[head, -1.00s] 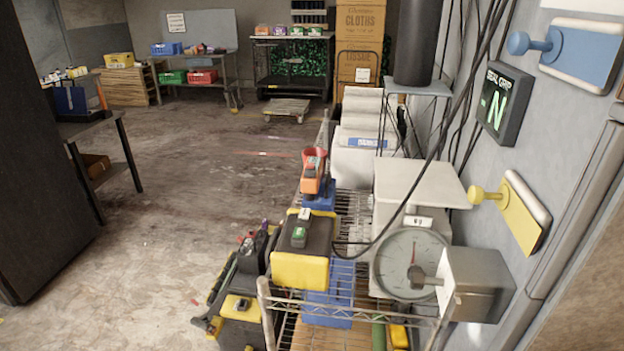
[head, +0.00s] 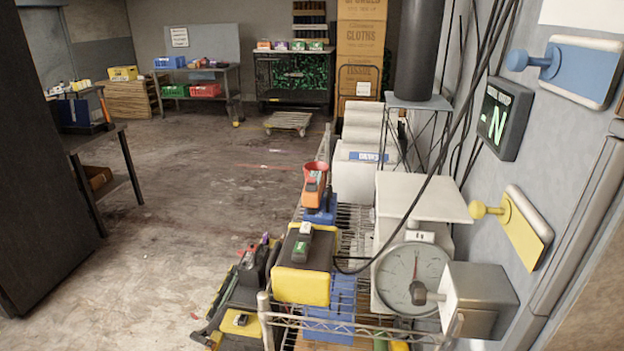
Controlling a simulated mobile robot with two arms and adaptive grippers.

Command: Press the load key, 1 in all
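No key with a readable "load" label shows in the head view. A wall display (head: 504,118) has a dark frame and shows a green "-N"; the small heading above is blurred. A small grey and green device (head: 302,242) sits on a black and yellow box (head: 302,288) at the lower middle; its markings are too small to read. A blue panel (head: 585,72) with a round blue knob and a yellow panel (head: 524,232) with a yellow knob are on the right wall. Neither of my grippers is in view.
A dial scale (head: 416,272) and a grey metal box (head: 483,297) with a knob stand at the lower right. A wire rack (head: 350,328) is below. Cables hang before the wall. Open floor (head: 190,220) lies to the left; a dark cabinet edges the far left.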

